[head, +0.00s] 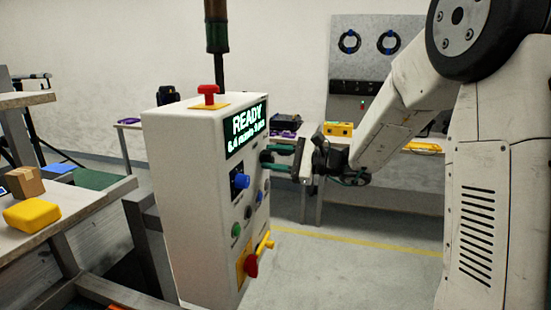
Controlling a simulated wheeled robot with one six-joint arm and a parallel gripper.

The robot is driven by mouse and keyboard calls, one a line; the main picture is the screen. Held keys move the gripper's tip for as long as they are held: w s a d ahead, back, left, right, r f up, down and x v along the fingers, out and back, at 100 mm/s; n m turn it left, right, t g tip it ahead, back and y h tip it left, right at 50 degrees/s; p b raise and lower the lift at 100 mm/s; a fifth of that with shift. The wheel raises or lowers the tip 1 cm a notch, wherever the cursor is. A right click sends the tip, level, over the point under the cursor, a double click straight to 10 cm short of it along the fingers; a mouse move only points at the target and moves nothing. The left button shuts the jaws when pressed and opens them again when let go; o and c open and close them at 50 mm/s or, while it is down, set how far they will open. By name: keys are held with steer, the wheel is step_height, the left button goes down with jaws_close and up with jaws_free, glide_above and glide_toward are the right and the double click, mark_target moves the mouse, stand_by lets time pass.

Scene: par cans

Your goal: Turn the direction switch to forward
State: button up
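A white control box (185,200) stands left of centre, with a lit screen (246,127) reading READY above its controls. Its right-hand face carries a blue knob (241,181), a green button (236,230), a red knob (251,266), a yellow lever (266,243) and small dark controls (248,212). I cannot tell which control is the direction switch; labels are too small to read. My gripper (266,157) points left at the panel, right of the screen's lower edge and above the blue knob's level. Its two green fingers are apart with nothing visible between them. Contact with the panel is unclear.
A red mushroom button (208,92) and a dark pole rise from the box top. At left, a bench (75,205) holds a yellow object (31,215) and a cardboard box (24,182). A table with yellow items (338,128) stands behind. Floor right of the box is clear.

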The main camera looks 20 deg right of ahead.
steer(key=v, duration=0.8)
steer(key=s+a+f+n+g+h, duration=0.3)
steer(key=s+f+n+g, duration=0.15)
steer(key=s, duration=0.55)
steer(key=s+a+f+n+g+h, duration=0.35)
steer(key=s+g, duration=0.25)
steer(key=s, duration=0.3)
steer(key=s+d+r+n+h, duration=0.1)
steer(key=s+n+h, duration=0.3)
steer(key=s, duration=0.3)
steer(key=s+d+r+n+t+h, duration=0.1)
steer(key=s+d+r+n+h, duration=0.1)
steer(key=s+n+h, duration=0.2)
steer(key=s+n, duration=0.1)
steer(key=s, duration=0.2)
steer(key=shift+d+r, duration=0.15)
steer(key=shift+r, duration=0.15)
